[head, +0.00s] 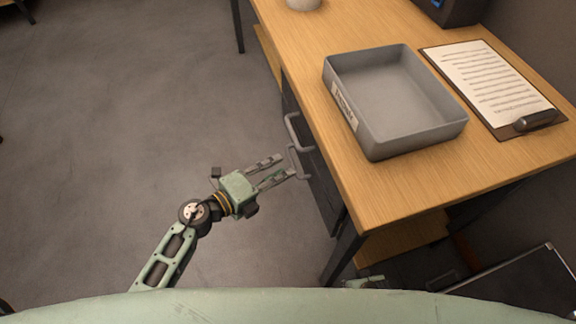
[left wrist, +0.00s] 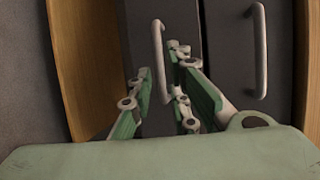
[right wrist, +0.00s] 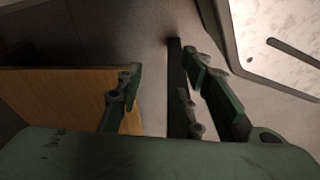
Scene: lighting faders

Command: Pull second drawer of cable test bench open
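The cable test bench (head: 400,190) has a wooden top and dark grey drawers (head: 318,185) in its left side. Two grey bar handles show: the upper one (head: 294,128) and the lower one (head: 298,163). Both drawers look shut. My left gripper (head: 278,170) is open, its fingertips close to the lower handle. In the left wrist view that handle (left wrist: 158,60) appears between the open fingers (left wrist: 160,72); contact cannot be told. The other handle (left wrist: 259,50) is to the right. My right gripper (right wrist: 165,78) is open and empty, mostly hidden in the head view.
A grey tray (head: 372,140) and a clipboard (head: 500,85) lie on the bench top. A bench leg (head: 343,250) and a low wooden shelf (head: 405,238) are below. The floor left of the bench is clear.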

